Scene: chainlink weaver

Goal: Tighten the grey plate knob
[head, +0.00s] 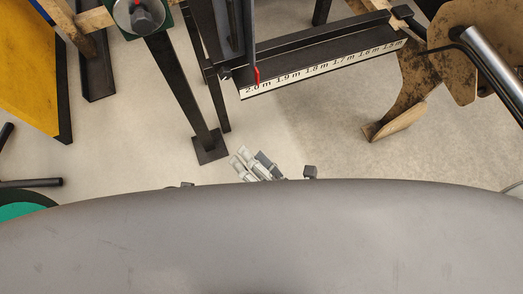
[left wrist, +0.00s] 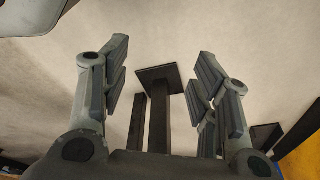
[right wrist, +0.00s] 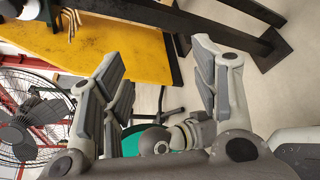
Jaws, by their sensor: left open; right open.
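A dark grey knob (head: 143,19) with a red mark sits on a round grey plate (head: 122,14) on a green-edged mount at the top left of the head view. The frame's top edge cuts it off. My right gripper (head: 257,165) shows partly above my dark body, well below and to the right of the knob. In the right wrist view the right gripper (right wrist: 160,72) is open, with nothing between its fingers. In the left wrist view the left gripper (left wrist: 163,78) is open and empty, its fingers pointing towards a dark post and the floor. I cannot make out the knob in either wrist view.
A dark post (head: 180,95) with a square foot stands below the knob. A black beam with a metre scale (head: 320,70) and a red pointer is at the upper middle. A yellow panel (head: 28,60) is at left, a wooden bracket (head: 415,85) at right. A fan (right wrist: 35,115) shows in the right wrist view.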

